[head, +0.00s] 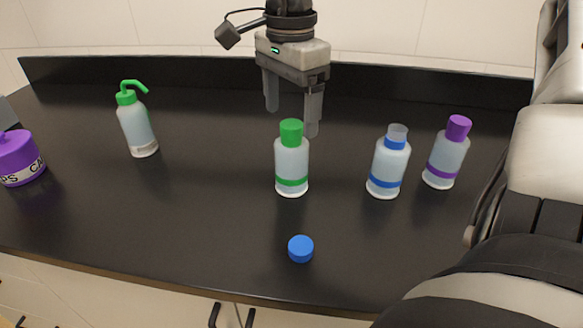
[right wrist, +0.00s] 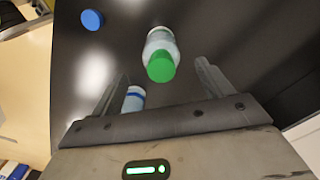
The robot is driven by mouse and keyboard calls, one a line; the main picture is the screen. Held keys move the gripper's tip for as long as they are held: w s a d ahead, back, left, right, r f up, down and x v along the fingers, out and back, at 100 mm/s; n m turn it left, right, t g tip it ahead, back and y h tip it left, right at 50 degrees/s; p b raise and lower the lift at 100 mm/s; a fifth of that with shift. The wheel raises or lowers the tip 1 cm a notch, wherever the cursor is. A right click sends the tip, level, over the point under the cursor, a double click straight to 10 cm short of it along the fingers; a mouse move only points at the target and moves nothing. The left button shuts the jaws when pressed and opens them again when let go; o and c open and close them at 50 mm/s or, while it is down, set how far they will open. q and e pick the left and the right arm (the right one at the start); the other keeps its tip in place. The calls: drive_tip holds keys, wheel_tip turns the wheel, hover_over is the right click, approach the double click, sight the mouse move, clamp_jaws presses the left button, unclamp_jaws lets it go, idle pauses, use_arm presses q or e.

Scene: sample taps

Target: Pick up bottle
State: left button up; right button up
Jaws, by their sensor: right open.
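A green-capped bottle (head: 291,163) with a green band stands upright near the middle of the black counter. A blue-banded bottle (head: 388,167) with an open clear neck stands to its right, and a purple-capped bottle (head: 446,158) stands farther right. A loose blue cap (head: 300,249) lies near the front edge. My right gripper (head: 292,120) is open and empty, pointing down behind the green-capped bottle. In the right wrist view, the green-capped bottle (right wrist: 161,47) shows beyond and between the fingertips, and the blue-banded bottle (right wrist: 133,100) is partly hidden by the left finger. My left gripper is out of view.
A wash bottle (head: 137,126) with a green spout stands at the left. A purple container (head: 19,158) with lettering is at the far left edge. A low black ledge (head: 160,77) runs along the back. The counter between wash bottle and green-capped bottle is clear.

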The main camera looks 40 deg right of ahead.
sight(292, 124)
drive_tip(key=f, duration=0.5)
drive_tip(key=shift+d+f+p, duration=0.2)
drive_tip(key=shift+f+p, duration=0.1)
drive_tip(key=shift+c, duration=0.3)
drive_tip(key=c, duration=1.5)
